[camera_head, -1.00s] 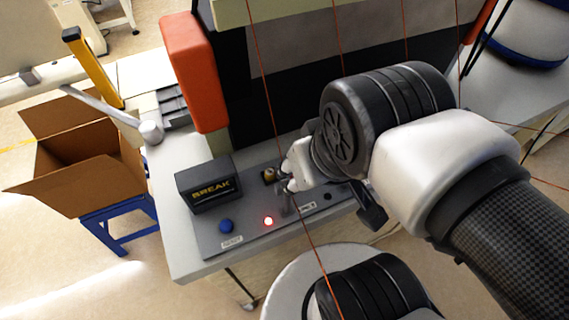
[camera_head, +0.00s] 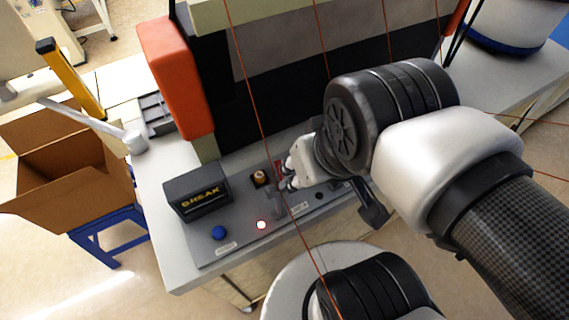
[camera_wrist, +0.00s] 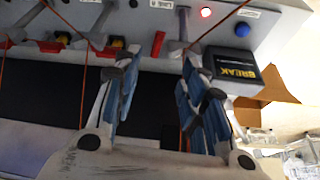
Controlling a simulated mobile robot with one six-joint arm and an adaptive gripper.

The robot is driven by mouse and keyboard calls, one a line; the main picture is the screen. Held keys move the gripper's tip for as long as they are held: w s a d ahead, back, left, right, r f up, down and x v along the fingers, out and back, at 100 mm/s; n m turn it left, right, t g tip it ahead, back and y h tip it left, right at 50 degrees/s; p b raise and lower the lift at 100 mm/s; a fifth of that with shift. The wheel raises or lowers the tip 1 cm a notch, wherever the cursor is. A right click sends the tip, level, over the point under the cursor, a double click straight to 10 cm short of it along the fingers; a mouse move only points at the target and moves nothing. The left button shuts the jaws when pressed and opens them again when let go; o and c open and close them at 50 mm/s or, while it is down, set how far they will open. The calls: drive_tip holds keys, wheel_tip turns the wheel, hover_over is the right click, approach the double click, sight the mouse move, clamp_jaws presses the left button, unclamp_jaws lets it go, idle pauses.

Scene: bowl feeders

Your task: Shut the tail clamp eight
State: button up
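A sloping grey control panel (camera_head: 240,243) carries small clamps, lamps and buttons. A grey metal lever or clamp (camera_head: 278,206) stands on it just right of a lit red lamp (camera_head: 261,225). Beside it is a red-handled part (camera_head: 279,168); a red handle also shows in the wrist view (camera_wrist: 157,44). My gripper (camera_head: 287,182) is low over the panel at these parts. In the wrist view my gripper (camera_wrist: 157,75) has its blue-padded fingers apart with nothing between them. The small labels are too blurred to read for an eight, and my gripper partly hides the clamp.
A black box marked BREAK (camera_head: 197,190) and a blue button (camera_head: 219,233) are left of the clamp. An orange-red post (camera_head: 175,75) and dark machine front rise behind. Thin orange lines cross the view. An open cardboard box (camera_head: 65,180) stands left.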

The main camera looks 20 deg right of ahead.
drive_tip(key=shift+w+d+r+m, duration=0.1)
drive_tip(key=shift+w+m, duration=0.15)
drive_tip(key=shift+m, duration=0.05)
drive_tip(key=shift+c, duration=0.6)
drive_tip(key=w+d+m+g+p, duration=0.1)
drive_tip(key=w+m, duration=0.1)
drive_tip(key=w+d+m+g+p, duration=0.1)
drive_tip(key=w+m+p, duration=0.1)
drive_tip(key=m, duration=0.1)
drive_tip(key=w+d+m+p, duration=0.1)
drive_tip(key=w+m, duration=0.1)
drive_tip(key=m, duration=0.1)
drive_tip(key=shift+d+f+g+y, duration=0.3)
drive_tip(key=shift+d+g+y, duration=0.05)
drive_tip(key=shift+g+y, duration=0.05)
drive_tip(key=c, duration=0.7)
drive_tip(key=w+d+f+m+p, duration=0.1)
drive_tip(key=d+m, duration=0.1)
drive_tip(key=m, duration=0.1)
drive_tip(key=w+d+f+m+g+y+p, duration=0.1)
drive_tip(key=d+f+m, duration=0.1)
drive_tip(key=m, duration=0.1)
drive_tip(key=w+d+f+m+p, duration=0.2)
drive_tip(key=shift+f+m+g+y, duration=0.15)
drive_tip(key=shift+m+g+y, duration=0.15)
drive_tip(key=shift+m+y, duration=0.1)
clamp_jaws()
drive_tip(key=shift+w+d+f+m, duration=0.15)
drive_tip(key=shift+d+f+m, duration=0.25)
drive_tip(key=shift+m, duration=0.1)
